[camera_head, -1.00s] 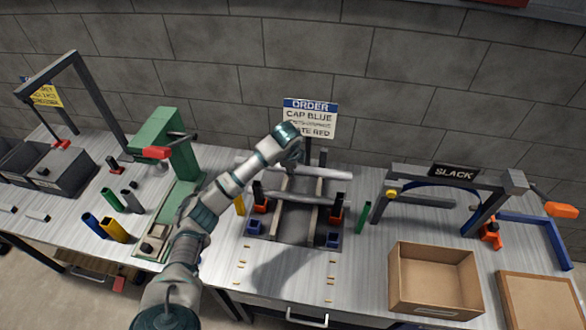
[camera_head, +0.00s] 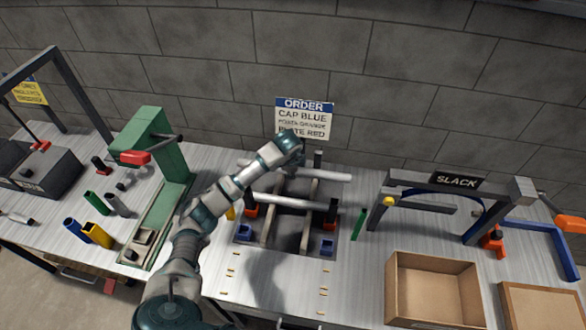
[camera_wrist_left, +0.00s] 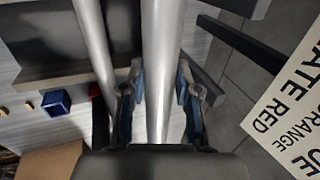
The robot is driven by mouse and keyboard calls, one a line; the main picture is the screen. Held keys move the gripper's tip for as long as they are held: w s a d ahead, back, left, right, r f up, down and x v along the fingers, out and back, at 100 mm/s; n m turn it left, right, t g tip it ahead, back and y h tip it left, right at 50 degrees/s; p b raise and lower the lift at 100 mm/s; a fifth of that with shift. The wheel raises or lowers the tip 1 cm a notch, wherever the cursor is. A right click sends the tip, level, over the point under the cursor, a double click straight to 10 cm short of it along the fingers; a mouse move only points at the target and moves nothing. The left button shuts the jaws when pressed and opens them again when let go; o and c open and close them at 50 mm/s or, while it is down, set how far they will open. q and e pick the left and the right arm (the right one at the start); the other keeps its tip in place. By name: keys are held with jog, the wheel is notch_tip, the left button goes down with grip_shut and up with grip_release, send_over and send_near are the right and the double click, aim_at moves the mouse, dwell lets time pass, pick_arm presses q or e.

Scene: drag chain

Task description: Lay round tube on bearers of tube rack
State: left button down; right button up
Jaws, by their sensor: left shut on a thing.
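A long pale metallic round tube (camera_head: 325,177) lies crosswise at the back of the tube rack in the head view. My left gripper (camera_head: 297,160) is above it, and in the left wrist view the gripper (camera_wrist_left: 158,100) is shut on this tube (camera_wrist_left: 160,45). A second pale tube (camera_head: 290,202) lies parallel in front, across the rack; it also shows left of the held tube in the wrist view (camera_wrist_left: 92,40). The rack (camera_head: 265,228) has two lengthwise rails and dark uprights with orange feet. Whether the held tube touches the bearers is unclear. My right gripper is out of view.
An order sign (camera_head: 304,115) stands close behind my gripper. A green press (camera_head: 160,150) is at left and a frame marked SLACK (camera_head: 455,181) at right. A cardboard box (camera_head: 432,298) stands front right.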

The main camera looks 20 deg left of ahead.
pick_arm(q)
jog(key=shift+d+r+p, duration=0.2)
jog(key=shift+r+p, duration=0.05)
jog(key=shift+p, duration=0.1)
jog(key=shift+g, duration=0.4)
jog(key=shift+d+f+b, duration=0.15)
jog(key=shift+f+b, duration=2.7)
jog(key=shift+f, duration=2.25)
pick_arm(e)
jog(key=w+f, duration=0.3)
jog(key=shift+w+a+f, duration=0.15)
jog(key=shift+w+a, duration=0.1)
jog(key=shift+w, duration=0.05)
pick_arm(q)
jog(key=c, duration=0.7)
grip_release()
jog(key=shift+c, duration=0.2)
